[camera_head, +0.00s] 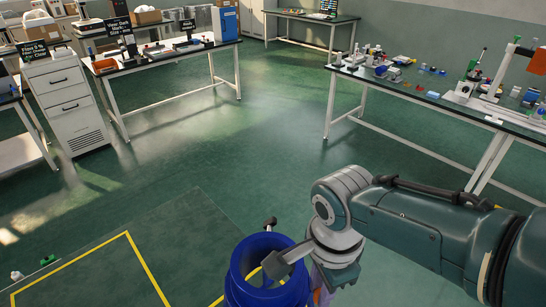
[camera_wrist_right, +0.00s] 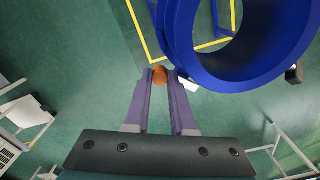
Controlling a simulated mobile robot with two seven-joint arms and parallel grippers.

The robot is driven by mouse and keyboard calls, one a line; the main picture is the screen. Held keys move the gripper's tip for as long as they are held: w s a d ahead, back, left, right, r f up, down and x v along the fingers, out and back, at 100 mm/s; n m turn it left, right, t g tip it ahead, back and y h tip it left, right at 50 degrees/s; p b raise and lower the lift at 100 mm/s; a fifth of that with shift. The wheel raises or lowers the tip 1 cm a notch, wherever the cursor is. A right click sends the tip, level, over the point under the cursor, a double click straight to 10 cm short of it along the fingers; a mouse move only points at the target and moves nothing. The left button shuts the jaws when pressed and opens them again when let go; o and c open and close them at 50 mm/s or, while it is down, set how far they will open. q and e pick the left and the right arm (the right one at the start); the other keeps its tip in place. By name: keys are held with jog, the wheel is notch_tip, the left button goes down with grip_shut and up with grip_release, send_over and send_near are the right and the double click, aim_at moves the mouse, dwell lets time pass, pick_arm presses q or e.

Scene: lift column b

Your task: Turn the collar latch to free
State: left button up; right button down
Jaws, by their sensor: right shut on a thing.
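The blue ring-shaped collar (camera_head: 241,276) stands at the bottom centre of the head view. In the right wrist view the collar (camera_wrist_right: 205,62) fills the upper right. An orange round knob (camera_wrist_right: 159,76), which looks like the latch handle, sits beside the collar wall. My right gripper (camera_wrist_right: 160,77) has its two purple fingers shut on this knob, just outside the collar. In the head view my right gripper (camera_head: 320,289) is at the collar's right side, mostly hidden under the wrist. How the latch joins the collar is hidden. My left gripper is in neither view.
A dark-ended peg (camera_head: 270,223) sticks out at the collar's far side. Yellow lines (camera_head: 147,265) mark the floor at left. A cluttered bench (camera_head: 440,95) stands at right, another bench (camera_head: 165,62) at back left beside a white drawer cabinet (camera_head: 67,105). The middle floor is clear.

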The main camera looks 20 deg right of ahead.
jog(key=c, duration=0.8)
grip_release()
jog(key=shift+w, duration=0.1)
jog(key=shift+o, duration=0.2)
notch_tip(320, 180, up, 10)
jog(key=p, duration=0.4)
